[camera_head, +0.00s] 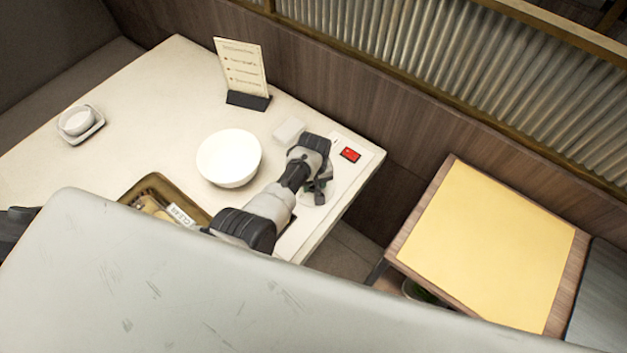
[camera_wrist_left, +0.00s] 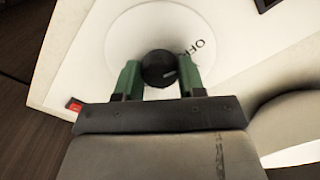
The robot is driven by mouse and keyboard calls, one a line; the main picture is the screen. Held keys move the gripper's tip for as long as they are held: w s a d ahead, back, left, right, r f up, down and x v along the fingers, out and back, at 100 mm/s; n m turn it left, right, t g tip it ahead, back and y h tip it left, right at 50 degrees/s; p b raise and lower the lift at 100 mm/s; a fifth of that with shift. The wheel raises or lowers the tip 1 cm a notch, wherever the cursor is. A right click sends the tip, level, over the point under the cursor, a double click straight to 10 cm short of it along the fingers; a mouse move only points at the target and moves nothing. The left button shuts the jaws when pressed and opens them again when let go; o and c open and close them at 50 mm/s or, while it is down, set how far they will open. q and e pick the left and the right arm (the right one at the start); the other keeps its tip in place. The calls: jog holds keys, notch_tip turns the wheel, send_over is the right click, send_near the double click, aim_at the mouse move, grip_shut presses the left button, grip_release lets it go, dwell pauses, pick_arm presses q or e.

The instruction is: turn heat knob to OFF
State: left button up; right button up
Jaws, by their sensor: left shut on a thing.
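The heat knob (camera_wrist_left: 158,67) is black and round, on a white disc (camera_wrist_left: 130,30) marked OFF (camera_wrist_left: 197,48) in the left wrist view. A short light mark on the knob points roughly right, while the OFF label lies up and to the right of the knob. The green fingers of my left gripper (camera_wrist_left: 160,82) are on either side of the knob and shut on it. In the head view my left gripper (camera_head: 318,190) reaches down at the table's right end and hides the knob. My right gripper is not in view.
A red display (camera_head: 350,154) lies beside my gripper. The table's right edge is close.

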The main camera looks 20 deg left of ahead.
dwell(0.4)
pick_arm(q)
jog(key=o, duration=0.9)
notch_tip(320, 180, up, 11)
jog(key=shift+f+p, duration=0.1)
jog(key=shift+p, duration=0.5)
